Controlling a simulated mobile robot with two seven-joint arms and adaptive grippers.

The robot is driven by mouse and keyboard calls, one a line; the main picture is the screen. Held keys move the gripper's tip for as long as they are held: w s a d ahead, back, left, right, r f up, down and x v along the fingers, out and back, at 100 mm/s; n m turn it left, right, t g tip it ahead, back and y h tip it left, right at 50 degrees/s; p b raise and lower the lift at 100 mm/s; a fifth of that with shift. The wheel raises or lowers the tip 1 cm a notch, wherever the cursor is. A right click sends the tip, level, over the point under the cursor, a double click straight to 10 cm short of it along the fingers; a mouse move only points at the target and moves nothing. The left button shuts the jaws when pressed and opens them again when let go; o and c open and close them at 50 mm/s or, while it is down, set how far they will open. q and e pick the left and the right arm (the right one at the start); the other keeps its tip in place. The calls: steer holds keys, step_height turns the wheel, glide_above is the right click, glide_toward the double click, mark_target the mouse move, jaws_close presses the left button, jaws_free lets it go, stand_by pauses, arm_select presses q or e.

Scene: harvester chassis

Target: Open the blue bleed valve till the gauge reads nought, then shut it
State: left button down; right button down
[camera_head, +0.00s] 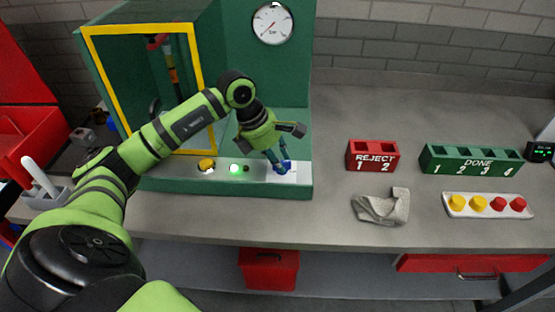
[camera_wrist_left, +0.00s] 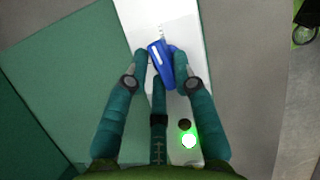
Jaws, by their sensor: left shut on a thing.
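The blue bleed valve (camera_head: 285,168) sits on the white plate at the right end of the green machine's front ledge. My left gripper (camera_head: 281,163) reaches down over it with its teal fingers around the handle. In the left wrist view, the valve's blue handle (camera_wrist_left: 161,66) stands slightly tilted between the fingertips of my left gripper (camera_wrist_left: 162,56), which are shut on it. The round white gauge (camera_head: 272,23) is on the green panel above. Its red needle slants toward the lower left, but the figures are too small to read. My right gripper is not in view.
A green lamp (camera_head: 236,169) glows beside a yellow knob (camera_head: 206,164) on the ledge. A yellow-framed enclosure (camera_head: 91,80) stands left. Right on the bench are a red REJECT box (camera_head: 372,158), a green DONE box (camera_head: 472,163), a grey cloth (camera_head: 383,207) and a tray of caps (camera_head: 487,214).

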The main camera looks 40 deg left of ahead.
arm_select(q)
steer(key=n+b, duration=0.2)
steer(key=n, duration=0.1)
steer(key=n+t+y+b, duration=0.1)
steer(key=shift+s+d, duration=0.15)
steer(key=shift+d, duration=0.15)
steer(key=n+b, duration=0.1)
steer(key=n, duration=0.1)
steer(key=n+y+b, duration=0.1)
steer(key=n, duration=0.1)
steer(key=shift+d+t+y, duration=0.1)
steer(key=shift+t+y, duration=0.2)
steer(key=shift+t, duration=0.1)
steer(key=n+b, duration=0.1)
steer(key=n, duration=0.1)
steer(key=n+y+b, duration=0.1)
steer(key=n, duration=0.1)
steer(key=shift+s+d+r+y, duration=0.1)
steer(key=shift+r+y, duration=0.05)
steer(key=shift+y, duration=0.15)
steer(key=shift+r+n+g+y+b, duration=0.15)
steer(key=shift+n+y+b, duration=0.2)
steer(key=shift+n, duration=0.65)
steer(key=shift+n+g+y+b, duration=0.15)
steer(key=shift+n+y+b, duration=0.15)
steer(key=shift+n, duration=0.7)
steer(key=c, duration=1.2)
jaws_free()
steer(key=shift+o, duration=0.5)
